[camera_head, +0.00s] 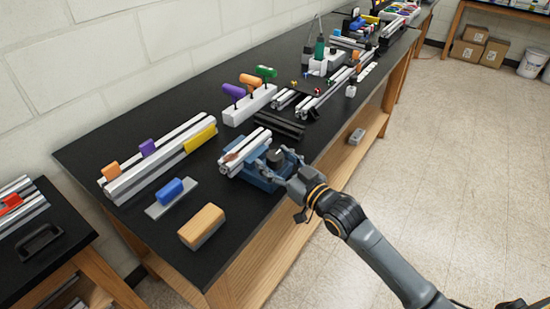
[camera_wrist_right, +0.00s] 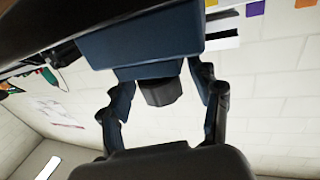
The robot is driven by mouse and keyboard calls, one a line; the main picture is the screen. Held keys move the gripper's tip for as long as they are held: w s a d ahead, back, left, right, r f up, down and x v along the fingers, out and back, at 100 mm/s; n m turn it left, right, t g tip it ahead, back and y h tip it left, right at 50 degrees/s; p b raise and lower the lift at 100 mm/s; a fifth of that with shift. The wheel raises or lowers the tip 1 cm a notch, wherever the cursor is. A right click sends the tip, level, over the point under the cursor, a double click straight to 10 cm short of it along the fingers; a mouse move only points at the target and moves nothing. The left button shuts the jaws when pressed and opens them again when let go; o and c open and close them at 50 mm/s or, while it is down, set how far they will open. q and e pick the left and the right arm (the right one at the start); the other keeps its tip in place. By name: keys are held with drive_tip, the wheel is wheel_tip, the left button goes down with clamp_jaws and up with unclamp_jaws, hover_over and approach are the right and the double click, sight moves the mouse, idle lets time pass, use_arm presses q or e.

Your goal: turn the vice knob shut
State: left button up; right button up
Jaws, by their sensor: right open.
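The blue vice (camera_head: 262,176) sits near the front edge of the black bench, with silver extrusion pieces (camera_head: 245,150) lying across it. Its dark round knob (camera_head: 274,156) shows on the side toward my right arm. My right gripper (camera_head: 284,166) is at the vice's front end, by the knob. In the right wrist view, the dark knob (camera_wrist_right: 160,91) sticks out below the blue vice body (camera_wrist_right: 140,45). The right gripper's fingers (camera_wrist_right: 162,100) stand apart on either side of the knob, with gaps visible. The left gripper is not in view.
A wood-topped block (camera_head: 201,225), a blue-handled block (camera_head: 171,196) and a long extrusion with coloured clips (camera_head: 160,160) lie left of the vice. A white rack with coloured handles (camera_head: 248,104) stands behind.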

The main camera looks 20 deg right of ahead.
drive_tip(key=shift+w, duration=0.1)
drive_tip(key=shift+c, duration=0.7)
drive_tip(key=c, duration=1)
drive_tip(key=shift+a+r+m+t+h+p, duration=0.15)
drive_tip(key=shift+r+m+t+h+p, duration=0.2)
drive_tip(key=shift+h+p, duration=0.35)
drive_tip(key=shift+c, duration=0.2)
drive_tip(key=shift+m+p, duration=0.35)
drive_tip(key=shift+p, duration=0.05)
drive_tip(key=m+h+p, duration=0.1)
drive_tip(key=h, duration=0.1)
drive_tip(key=shift+t+h, duration=0.3)
drive_tip(key=shift+t, duration=0.05)
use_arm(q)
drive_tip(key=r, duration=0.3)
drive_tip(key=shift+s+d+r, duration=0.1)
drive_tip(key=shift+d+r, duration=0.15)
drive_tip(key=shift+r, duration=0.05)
use_arm(e)
drive_tip(key=shift+f+m+h, duration=0.15)
drive_tip(key=shift+m+h, duration=0.25)
drive_tip(key=shift+h, duration=0.1)
